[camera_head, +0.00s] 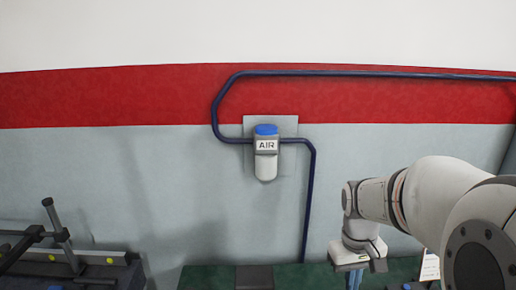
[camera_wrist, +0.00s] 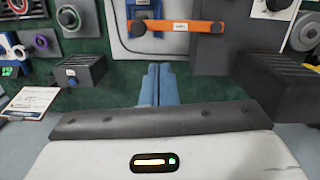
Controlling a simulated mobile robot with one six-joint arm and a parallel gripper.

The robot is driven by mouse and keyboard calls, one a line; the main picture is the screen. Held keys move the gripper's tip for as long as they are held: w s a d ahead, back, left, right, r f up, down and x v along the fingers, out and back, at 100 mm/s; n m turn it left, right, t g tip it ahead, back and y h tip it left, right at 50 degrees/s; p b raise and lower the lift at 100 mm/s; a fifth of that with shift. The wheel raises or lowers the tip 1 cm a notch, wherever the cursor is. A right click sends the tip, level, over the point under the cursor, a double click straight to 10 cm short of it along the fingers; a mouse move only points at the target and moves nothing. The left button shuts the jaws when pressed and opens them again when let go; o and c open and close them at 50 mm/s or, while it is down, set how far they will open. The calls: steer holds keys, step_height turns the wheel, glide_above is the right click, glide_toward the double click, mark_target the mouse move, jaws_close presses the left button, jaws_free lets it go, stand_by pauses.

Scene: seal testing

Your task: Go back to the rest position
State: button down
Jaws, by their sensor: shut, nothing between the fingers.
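My gripper shows in the wrist view (camera_wrist: 156,85) as two blue fingers pressed together, with nothing between them. It points at a dark green bench top (camera_wrist: 115,92) and is apart from the things there. In the head view my gripper (camera_head: 354,280) hangs down at the lower right, at the end of my white arm. Its fingertips are cut off by the lower edge of that view.
An AIR unit (camera_head: 266,160) with a blue cap hangs on the wall, with a dark blue pipe (camera_head: 310,200). In the wrist view, an orange bar (camera_wrist: 180,27), a dark box with a blue knob (camera_wrist: 80,72), a ribbed black block (camera_wrist: 268,82) and a paper card (camera_wrist: 30,102) surround the fingers.

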steer(key=s+a+r+m+t+b, duration=0.1)
steer(key=s+a+r+t+b, duration=0.1)
steer(key=s+a+t, duration=0.2)
steer(key=s+a, duration=0.3)
steer(key=s, duration=0.1)
steer(key=shift+s+y, duration=0.3)
steer(key=shift+s, duration=0.1)
